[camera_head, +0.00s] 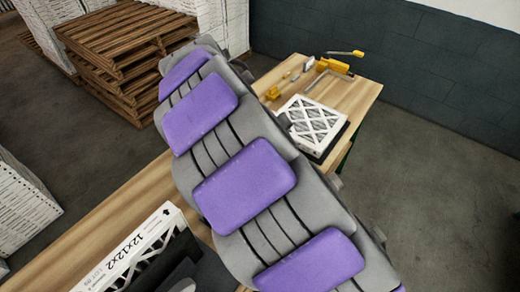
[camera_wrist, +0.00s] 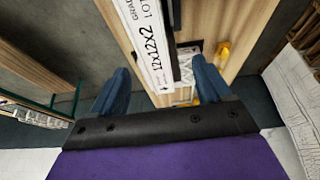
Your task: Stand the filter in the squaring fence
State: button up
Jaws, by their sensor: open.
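A filter (camera_head: 135,252) with a white frame edge printed "12x12x2" shows at the bottom left of the head view, near the wooden table. In the wrist view, the white edge of the filter (camera_wrist: 150,50) runs down between the two blue fingers. My gripper (camera_wrist: 160,68) is open, with a finger on each side of that edge; I see a gap on both sides. What looks like the squaring fence, a grey metal angle (camera_head: 324,84), lies on the far part of the table beside yellow clamp-like parts (camera_head: 333,66). My arm hides the middle of the table.
Another white lattice filter (camera_head: 312,121) lies flat on a dark base at the table's right edge. Small yellow and grey items (camera_head: 272,93) lie near the fence. Wooden pallets (camera_head: 118,45) and white stacks (camera_head: 22,197) stand left of the table. The floor at right is clear.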

jog(key=shift+s+d+r, duration=0.1)
jog(key=shift+d+r, duration=0.05)
jog(key=shift+d, duration=0.45)
jog(key=shift+d+r, duration=0.1)
jog(key=shift+d, duration=0.45)
jog(key=s+d+r+n+g, duration=0.2)
jog(key=s+d+r+g, duration=0.1)
jog(key=s+d, duration=1.3)
jog(key=s+f+n+g+y, duration=0.1)
jog(key=s+f+n, duration=0.15)
jog(key=s, duration=0.75)
jog(key=s+f+n+g+y, duration=0.1)
jog(key=s+f+n+y, duration=0.15)
jog(key=s, duration=0.75)
notch_tip(320, 180, down, 8)
jog(key=d+b, duration=0.1)
jog(key=b, duration=0.7)
jog(key=shift+d+f+n+h+b, duration=0.25)
jog(key=shift+d+n+h+b, duration=0.05)
jog(key=shift+d+h+b, duration=0.05)
